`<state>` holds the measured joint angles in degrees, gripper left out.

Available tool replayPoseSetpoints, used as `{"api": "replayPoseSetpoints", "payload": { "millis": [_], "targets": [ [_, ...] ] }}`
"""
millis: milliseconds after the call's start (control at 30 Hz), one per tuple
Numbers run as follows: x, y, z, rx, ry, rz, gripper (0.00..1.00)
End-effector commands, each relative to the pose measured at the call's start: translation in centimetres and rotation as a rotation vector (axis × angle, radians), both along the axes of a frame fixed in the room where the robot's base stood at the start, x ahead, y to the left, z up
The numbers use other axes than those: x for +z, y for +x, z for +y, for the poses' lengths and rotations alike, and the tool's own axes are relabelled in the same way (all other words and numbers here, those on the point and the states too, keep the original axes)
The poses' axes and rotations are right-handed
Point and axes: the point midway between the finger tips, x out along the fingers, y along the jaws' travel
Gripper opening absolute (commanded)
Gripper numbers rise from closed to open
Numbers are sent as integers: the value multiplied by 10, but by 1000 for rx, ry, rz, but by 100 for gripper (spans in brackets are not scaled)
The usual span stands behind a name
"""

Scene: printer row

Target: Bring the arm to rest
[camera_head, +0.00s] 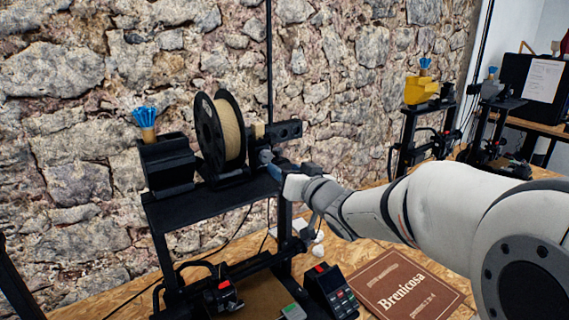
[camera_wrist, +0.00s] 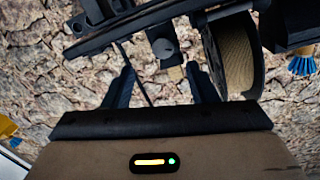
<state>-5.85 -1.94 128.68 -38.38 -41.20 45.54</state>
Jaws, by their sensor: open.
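My gripper (camera_head: 270,160) is at the end of my white arm, which reaches in from the right to the top of the near printer frame (camera_head: 205,203). In the wrist view my gripper (camera_wrist: 161,78) shows two dark fingers spread apart with nothing clasped between them. A black spool of tan filament (camera_head: 228,132) stands upright on the frame, just left of my gripper. The spool also shows in the wrist view (camera_wrist: 237,52), beyond the right finger. A dark bracket with a round knob (camera_wrist: 165,47) lies ahead of the fingers; I cannot tell whether they touch it.
A black holder (camera_head: 167,163) with a blue brush (camera_head: 145,116) stands left of the spool. A brown Brenicosa book (camera_head: 405,283) and a keypad device (camera_head: 331,290) lie on the wooden bench below my arm. More printers (camera_head: 420,115) stand at right. A stone wall is behind.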

Motion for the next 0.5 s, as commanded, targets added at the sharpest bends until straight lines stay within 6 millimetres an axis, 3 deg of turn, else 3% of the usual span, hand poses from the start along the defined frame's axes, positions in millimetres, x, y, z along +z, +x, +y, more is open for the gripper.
{"api": "replayPoseSetpoints", "payload": {
  "millis": [167,267,367,500],
  "targets": [
    [-12,-11,-39,-158,-109,90,52],
    [-30,-30,-73,-284,-207,207,52],
    [-52,-61,-105,-379,-301,353,52],
    [-83,-118,-134,-443,-410,587,52]
  ]
}}
